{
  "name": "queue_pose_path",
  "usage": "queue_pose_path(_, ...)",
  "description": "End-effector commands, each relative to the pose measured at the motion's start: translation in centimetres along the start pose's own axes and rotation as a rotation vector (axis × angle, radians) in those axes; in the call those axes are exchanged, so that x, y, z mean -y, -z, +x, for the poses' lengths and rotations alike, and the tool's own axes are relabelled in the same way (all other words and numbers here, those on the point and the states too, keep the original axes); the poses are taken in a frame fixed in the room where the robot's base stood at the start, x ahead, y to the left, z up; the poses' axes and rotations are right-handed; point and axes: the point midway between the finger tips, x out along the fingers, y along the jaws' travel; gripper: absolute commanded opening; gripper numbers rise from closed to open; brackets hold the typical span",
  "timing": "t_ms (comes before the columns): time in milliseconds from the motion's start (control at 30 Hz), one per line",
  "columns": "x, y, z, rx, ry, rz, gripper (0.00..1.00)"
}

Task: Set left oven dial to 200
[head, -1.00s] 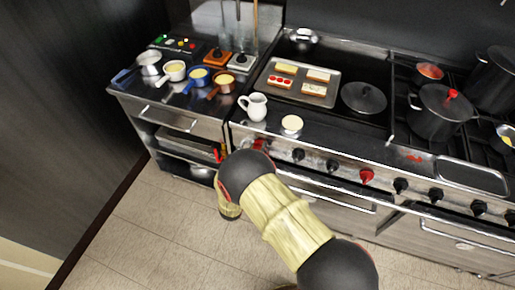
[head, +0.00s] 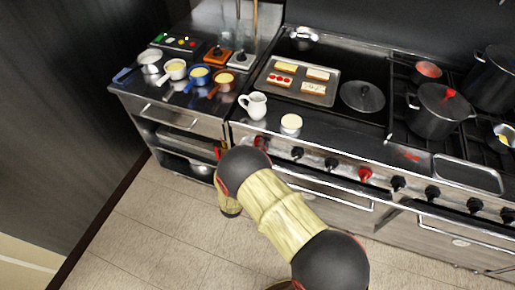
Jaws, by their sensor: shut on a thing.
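A red oven dial (head: 261,142) sits at the left end of the range's front panel, partly covered by my arm. Its pointer and scale are too small to read. A second red dial (head: 365,174) sits further right on the same panel. My arm reaches up from the lower right, and its dark round joint is in front of the panel's left end. My gripper is hidden behind the arm, so its hold on anything does not show.
Black knobs (head: 398,184) line the panel above the oven handles. A white jug (head: 254,105) and a small pale round item (head: 291,122) stand near the range's front edge. A tray (head: 318,97) holds food behind them. Bare tiled floor (head: 150,230) lies to the left.

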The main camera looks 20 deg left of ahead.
Motion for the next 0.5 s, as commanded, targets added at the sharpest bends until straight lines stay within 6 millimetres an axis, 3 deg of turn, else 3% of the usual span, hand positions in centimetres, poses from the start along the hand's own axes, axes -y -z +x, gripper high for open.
queue_pose_path(167, -0.06, 0.14, -0.03, -0.002, -0.002, -0.001, 0.12)
queue_pose_path(200, -0.06, 0.13, -0.03, -0.001, -0.002, 0.000, 0.38)
queue_pose_path(500, -0.02, 0.04, -0.01, 0.000, -0.001, 0.001, 0.55)
